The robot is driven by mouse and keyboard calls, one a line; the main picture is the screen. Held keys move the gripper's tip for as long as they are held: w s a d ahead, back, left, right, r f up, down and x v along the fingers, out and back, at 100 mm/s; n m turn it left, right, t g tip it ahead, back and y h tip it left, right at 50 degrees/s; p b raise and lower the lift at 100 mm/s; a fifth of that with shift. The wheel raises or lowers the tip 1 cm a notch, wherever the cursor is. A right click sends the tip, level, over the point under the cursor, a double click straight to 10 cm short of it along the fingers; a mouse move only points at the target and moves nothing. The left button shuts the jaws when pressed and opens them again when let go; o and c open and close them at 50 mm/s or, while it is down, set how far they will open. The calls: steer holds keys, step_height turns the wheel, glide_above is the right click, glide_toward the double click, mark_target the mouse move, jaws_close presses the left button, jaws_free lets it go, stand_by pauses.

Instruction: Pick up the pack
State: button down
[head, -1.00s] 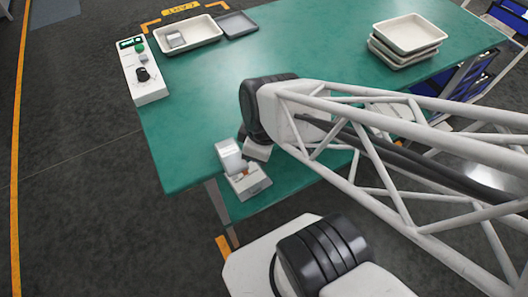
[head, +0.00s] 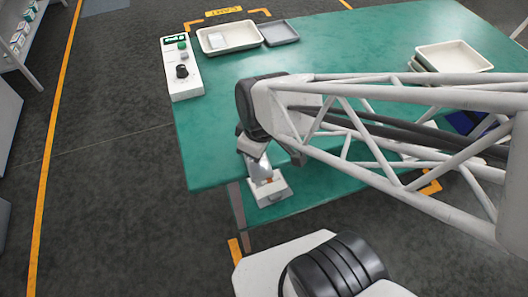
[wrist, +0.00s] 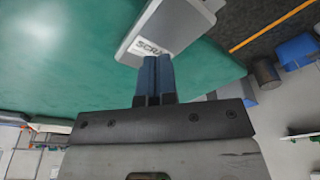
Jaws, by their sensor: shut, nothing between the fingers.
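The packet is far from my gripper and out of the wrist view.
The green table (head: 330,55) is clear in the middle. A white control box (head: 181,75) with a green button and black knob stands at its left edge. A grey tray (head: 279,33) lies beside the white tray. Stacked white trays (head: 455,57) stand at the right.

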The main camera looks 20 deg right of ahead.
steer(key=shift+w+a, duration=0.25)
steer(key=shift+a, duration=0.05)
steer(key=shift+f, duration=0.8)
steer(key=shift+s+f, duration=0.1)
steer(key=shift+f, duration=0.15)
steer(key=shift+s+d+f, duration=0.1)
steer(key=shift+f, duration=0.05)
steer(key=shift+s+d, duration=0.4)
steer(key=shift+s, duration=0.05)
steer(key=shift+w+r, duration=0.15)
steer(key=shift+r, duration=0.8)
